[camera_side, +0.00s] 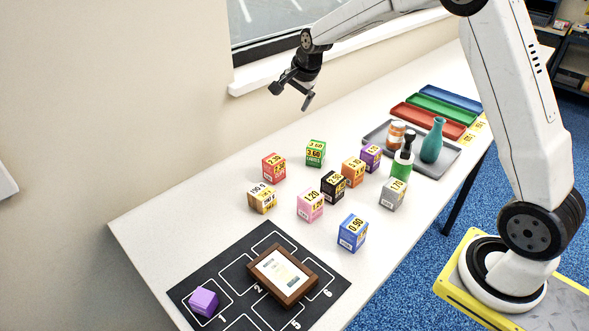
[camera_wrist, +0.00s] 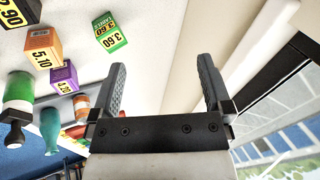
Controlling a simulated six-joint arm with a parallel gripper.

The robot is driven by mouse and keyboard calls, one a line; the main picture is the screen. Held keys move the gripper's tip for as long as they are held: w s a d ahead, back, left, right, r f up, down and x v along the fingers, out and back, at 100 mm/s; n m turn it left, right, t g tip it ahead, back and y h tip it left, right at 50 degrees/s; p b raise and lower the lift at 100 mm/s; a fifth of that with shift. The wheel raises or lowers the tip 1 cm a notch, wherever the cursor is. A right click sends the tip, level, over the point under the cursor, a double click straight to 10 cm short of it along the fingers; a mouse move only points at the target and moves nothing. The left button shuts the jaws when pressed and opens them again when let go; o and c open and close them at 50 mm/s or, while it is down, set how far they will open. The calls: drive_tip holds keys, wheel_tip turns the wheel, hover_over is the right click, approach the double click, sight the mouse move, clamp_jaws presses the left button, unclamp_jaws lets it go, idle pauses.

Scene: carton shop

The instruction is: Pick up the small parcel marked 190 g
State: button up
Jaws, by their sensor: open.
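The small tan parcel (camera_side: 262,198) has a pale label that appears to read 190 g. It stands on the white table at the left end of the group of boxes, in front of the red box. It does not show in the wrist view. My gripper (camera_side: 290,95) is open and empty, high above the far side of the table near the window, well above and apart from the parcel. In the wrist view its two fingers (camera_wrist: 161,68) stand wide apart with nothing between them.
Close to the parcel are a red box (camera_side: 274,167) and a pink box (camera_side: 310,206). Several other boxes stand to the right, including a green one (camera_wrist: 111,32). A black numbered mat (camera_side: 224,273) bears a purple cube (camera_side: 204,301) and a brown-framed panel (camera_side: 283,275). A grey tray (camera_side: 449,158) holds bottles.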

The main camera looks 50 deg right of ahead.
drive_tip(key=a+r+g, duration=0.2)
drive_tip(key=a, duration=0.6)
wheel_tip(320, 180, up, 2)
drive_tip(key=m+g, duration=0.2)
drive_tip(key=g, duration=0.1)
hover_over(261, 191)
drive_tip(key=shift+y, duration=0.3)
wheel_tip(261, 191, down, 19)
drive_tip(key=shift+s+d+f, duration=0.1)
drive_tip(key=shift+f, duration=4.2)
drive_tip(key=c, duration=1.2)
